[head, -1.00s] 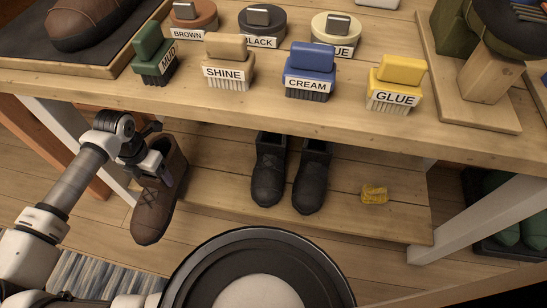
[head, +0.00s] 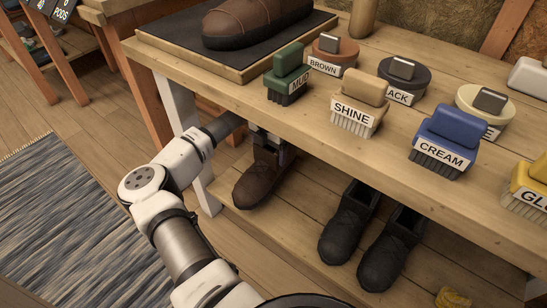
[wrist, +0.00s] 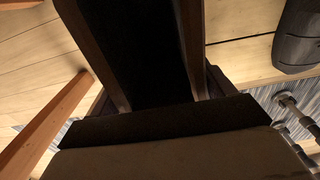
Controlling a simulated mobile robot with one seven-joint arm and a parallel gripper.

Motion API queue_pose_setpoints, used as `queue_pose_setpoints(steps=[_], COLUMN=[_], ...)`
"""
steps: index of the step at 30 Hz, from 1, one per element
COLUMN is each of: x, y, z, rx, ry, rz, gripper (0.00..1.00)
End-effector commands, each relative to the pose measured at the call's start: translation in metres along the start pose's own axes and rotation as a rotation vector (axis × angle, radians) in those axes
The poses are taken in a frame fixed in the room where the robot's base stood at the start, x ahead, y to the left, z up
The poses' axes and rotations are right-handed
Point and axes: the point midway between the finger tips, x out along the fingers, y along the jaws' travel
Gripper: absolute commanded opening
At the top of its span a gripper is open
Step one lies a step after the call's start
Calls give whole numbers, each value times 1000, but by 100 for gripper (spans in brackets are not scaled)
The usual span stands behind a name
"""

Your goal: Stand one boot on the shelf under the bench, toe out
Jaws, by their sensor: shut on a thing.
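A brown lace-up boot (head: 258,182) is upright at the left end of the shelf (head: 300,207) under the bench, its toe pointing out toward the front left. My gripper (head: 282,156) is shut on its upper shaft, below the bench top's edge. I cannot tell whether the sole touches the shelf. In the wrist view the boot (wrist: 165,160) fills the middle, large and dark, and its toe is out of sight. A pair of black boots stands on the shelf to the right, one nearer (head: 347,225) and one farther right (head: 390,255).
The bench top (head: 300,115) overhangs the shelf. It carries labelled brushes, such as the blue CREAM brush (head: 447,140), and round tins. A white bench leg (head: 190,130) stands just left of the boot. Shelf room lies between brown and black boots. A yellow item (head: 452,298) lies at lower right.

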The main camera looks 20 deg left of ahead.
Motion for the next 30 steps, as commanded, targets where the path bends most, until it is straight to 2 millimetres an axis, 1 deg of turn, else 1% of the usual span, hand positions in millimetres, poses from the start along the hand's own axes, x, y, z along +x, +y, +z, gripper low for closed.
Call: queue_pose_setpoints(steps=[1, 3, 6, 8, 15, 23, 27, 28, 30], x=[1, 0, 0, 2, 34, 34, 37, 38, 38], y=[0, 0, 1, 0, 0, 0, 0, 0, 0], z=[9, 16, 22, 22, 22, 22, 21, 21, 21], rx=[0, 0, 0, 0, 1, 1, 1, 1, 1], ry=[-1, -1, -2, -1, -1, -1, -1, 0, 0], rz=[2, 2, 1, 1, 0, 1, 1, 1, 1], gripper=[21, 21, 21, 21, 21, 21, 21, 84, 93])
